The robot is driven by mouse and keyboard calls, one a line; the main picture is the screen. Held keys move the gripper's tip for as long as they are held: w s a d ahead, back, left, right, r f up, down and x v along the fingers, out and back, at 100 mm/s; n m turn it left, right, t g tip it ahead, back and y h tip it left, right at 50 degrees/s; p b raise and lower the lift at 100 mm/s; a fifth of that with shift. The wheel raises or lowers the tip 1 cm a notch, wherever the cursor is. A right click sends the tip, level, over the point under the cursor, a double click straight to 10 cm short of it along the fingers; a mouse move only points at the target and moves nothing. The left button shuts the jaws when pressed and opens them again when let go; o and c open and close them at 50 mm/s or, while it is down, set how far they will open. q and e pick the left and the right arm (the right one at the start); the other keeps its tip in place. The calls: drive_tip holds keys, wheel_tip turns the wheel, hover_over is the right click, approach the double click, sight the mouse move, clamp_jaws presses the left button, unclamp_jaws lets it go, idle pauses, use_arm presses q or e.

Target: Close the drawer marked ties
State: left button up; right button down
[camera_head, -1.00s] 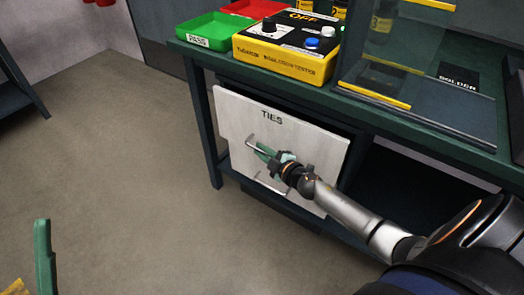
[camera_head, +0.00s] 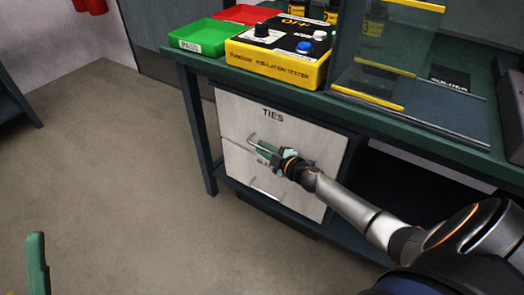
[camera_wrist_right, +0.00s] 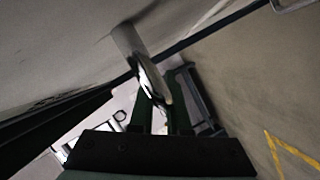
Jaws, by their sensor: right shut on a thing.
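The drawer marked TIES (camera_head: 305,135) is the upper pale front in the bench's cabinet. Its front now looks flush, or almost flush, with the cabinet; a small remaining gap cannot be told. My right gripper (camera_head: 266,151) is at its bar handle (camera_head: 257,143), green fingers shut on it. In the right wrist view the handle (camera_wrist_right: 150,75) runs between the fingers (camera_wrist_right: 157,110). One green finger of my left gripper (camera_head: 37,262) shows at the lower left, far from the drawer; its opening is not visible.
A second drawer (camera_head: 285,197) with its own handle (camera_head: 266,190) lies below, its label partly hidden by my gripper. On the bench stand a yellow tester box (camera_head: 280,62), a green tray (camera_head: 203,38), a red tray (camera_head: 248,14) and a clear screen. Floor at left is free.

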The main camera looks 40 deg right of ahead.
drive_tip(key=c, duration=0.9)
unclamp_jaws()
drive_tip(key=shift+d, duration=0.25)
use_arm(q)
drive_tip(key=shift+w, duration=0.1)
wheel_tip(320, 180, up, 4)
drive_tip(key=p, duration=0.3)
drive_tip(key=shift+a+f+m+p, duration=0.2)
drive_tip(key=shift+m+p, duration=0.1)
drive_tip(key=shift+m, duration=0.1)
use_arm(e)
drive_tip(key=v, duration=1.2)
drive_tip(key=shift+s+r, duration=0.1)
drive_tip(key=shift+s, duration=0.1)
